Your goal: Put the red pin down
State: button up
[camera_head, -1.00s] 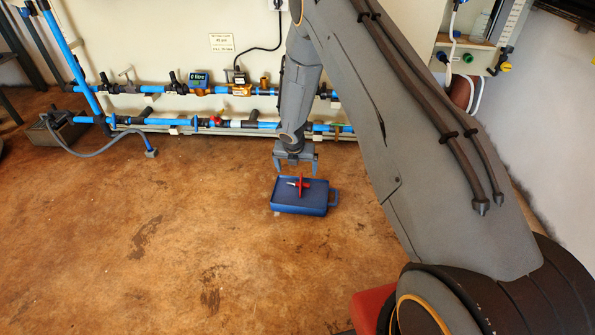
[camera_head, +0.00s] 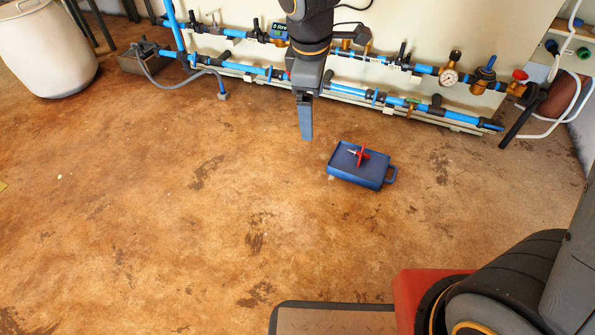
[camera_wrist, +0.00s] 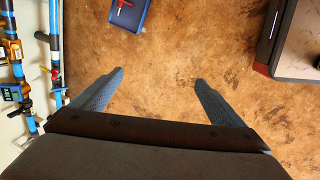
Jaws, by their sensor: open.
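The red pin (camera_head: 361,156) lies on the blue tray (camera_head: 352,176), which rests on the brown floor right of the middle in the head view. The pin has a red disc-like part and a pale shaft. In the wrist view the red pin (camera_wrist: 123,4) and the blue tray (camera_wrist: 133,20) show at the top edge, partly cut off. My gripper (camera_wrist: 158,76) is open and empty, with bare floor between its fingers. In the head view my gripper (camera_head: 306,136) hangs left of the tray, apart from it and the pin.
Blue pipes (camera_head: 345,89) with valves and gauges run along the back wall. A white barrel (camera_head: 45,50) stands at the far left and a grey trough (camera_head: 140,60) beside the pipes. The floor left of and in front of the tray is clear.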

jog(key=s+a+r+m+g+y, duration=0.1)
jog(key=s+r+m, duration=0.2)
jog(key=s, duration=0.9)
jog(key=s+r+m+g+y, duration=0.1)
jog(key=s+r+m, duration=0.3)
jog(key=s, duration=0.9)
jog(key=shift+a+m, duration=0.4)
jog(key=shift+m, duration=0.4)
jog(key=shift+r, duration=0.15)
jog(key=shift+d+r+m+p, duration=0.1)
jog(key=shift+r+m+p, duration=0.2)
jog(key=shift+r+p, duration=0.8)
jog(key=shift+r+p, duration=0.25)
jog(key=shift+p, duration=0.15)
